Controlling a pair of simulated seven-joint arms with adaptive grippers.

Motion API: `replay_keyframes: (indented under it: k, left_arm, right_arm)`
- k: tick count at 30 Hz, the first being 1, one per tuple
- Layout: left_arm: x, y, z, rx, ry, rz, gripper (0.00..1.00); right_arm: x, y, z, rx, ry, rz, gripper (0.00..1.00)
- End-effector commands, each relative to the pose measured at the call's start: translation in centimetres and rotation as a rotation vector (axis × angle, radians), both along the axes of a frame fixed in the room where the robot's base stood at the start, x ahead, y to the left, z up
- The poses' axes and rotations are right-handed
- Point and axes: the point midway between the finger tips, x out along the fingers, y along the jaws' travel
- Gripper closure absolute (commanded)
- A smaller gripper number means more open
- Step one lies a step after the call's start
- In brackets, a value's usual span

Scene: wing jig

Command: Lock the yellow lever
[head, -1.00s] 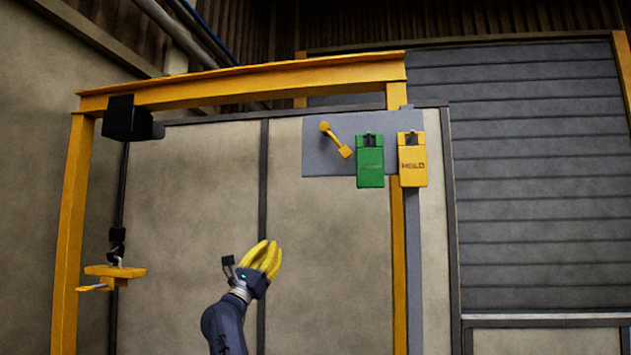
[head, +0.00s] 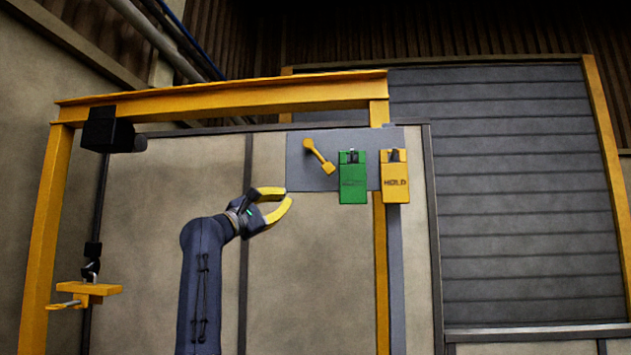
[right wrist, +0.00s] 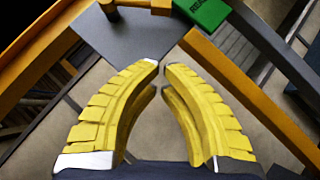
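The yellow lever (head: 319,156) is on a grey panel (head: 300,180) high on the frame. It slants from its round pivot at upper left down to its knob at lower right. Part of the lever also shows at the top edge of the right wrist view (right wrist: 131,4), cut off there. My right gripper (head: 289,197) is below and left of the lever, apart from it, near the panel's lower left corner. Its yellow fingers are empty, with a narrow gap between the tips (right wrist: 160,65). My left gripper is not in view.
A green tag box (head: 353,180) and a yellow HOLD box (head: 395,180) hang right of the lever. A yellow beam (head: 220,97) crosses above the panel. A yellow hanging fixture (head: 90,289) is at the far left.

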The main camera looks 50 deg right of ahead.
Motion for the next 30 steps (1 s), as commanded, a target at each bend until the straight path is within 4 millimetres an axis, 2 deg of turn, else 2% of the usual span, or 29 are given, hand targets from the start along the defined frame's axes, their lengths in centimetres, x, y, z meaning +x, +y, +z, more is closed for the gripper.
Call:
replay_keyframes:
  k: [8,14,24,30]
  left_arm:
    - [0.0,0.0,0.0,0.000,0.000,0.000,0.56]
    - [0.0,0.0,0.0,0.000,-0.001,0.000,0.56]
    - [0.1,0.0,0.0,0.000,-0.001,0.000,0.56]
    - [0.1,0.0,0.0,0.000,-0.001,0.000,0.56]
  right_arm:
    - [0.0,-0.6,0.3,-0.001,0.003,-0.002,1.00]
    - [-0.3,-3.0,1.5,-0.001,0.002,-0.003,1.00]
    - [-0.8,-8.4,4.1,-0.002,0.003,-0.003,1.00]
    - [-2.1,-9.8,5.5,-0.001,0.000,0.000,1.00]
